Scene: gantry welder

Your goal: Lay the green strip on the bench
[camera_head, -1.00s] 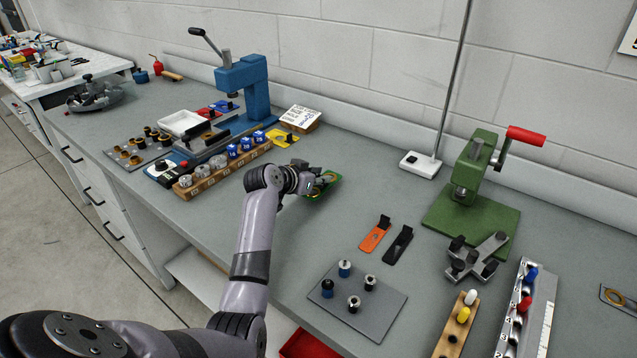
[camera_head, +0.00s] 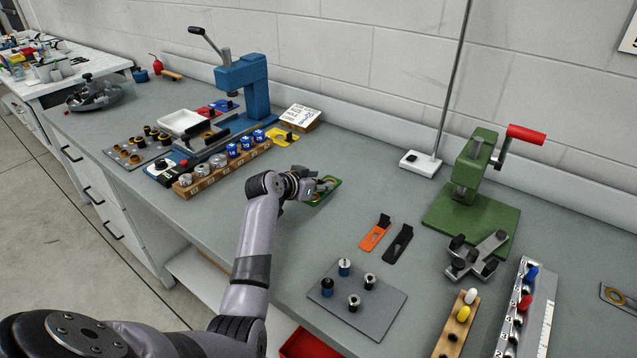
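My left gripper (camera_head: 318,188) is at the middle of the bench (camera_head: 345,222), low over its surface, with the green strip (camera_head: 329,191) at its fingertips. The strip shows as a green piece with a brass-coloured ring, partly hidden by the fingers. I cannot tell whether the strip touches the bench or whether the fingers are closed on it. My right gripper is not in view.
An orange strip (camera_head: 375,234) and a black strip (camera_head: 398,243) lie to the right. The blue press (camera_head: 243,88) and green press (camera_head: 478,190) stand further out. Bare bench surrounds the gripper.

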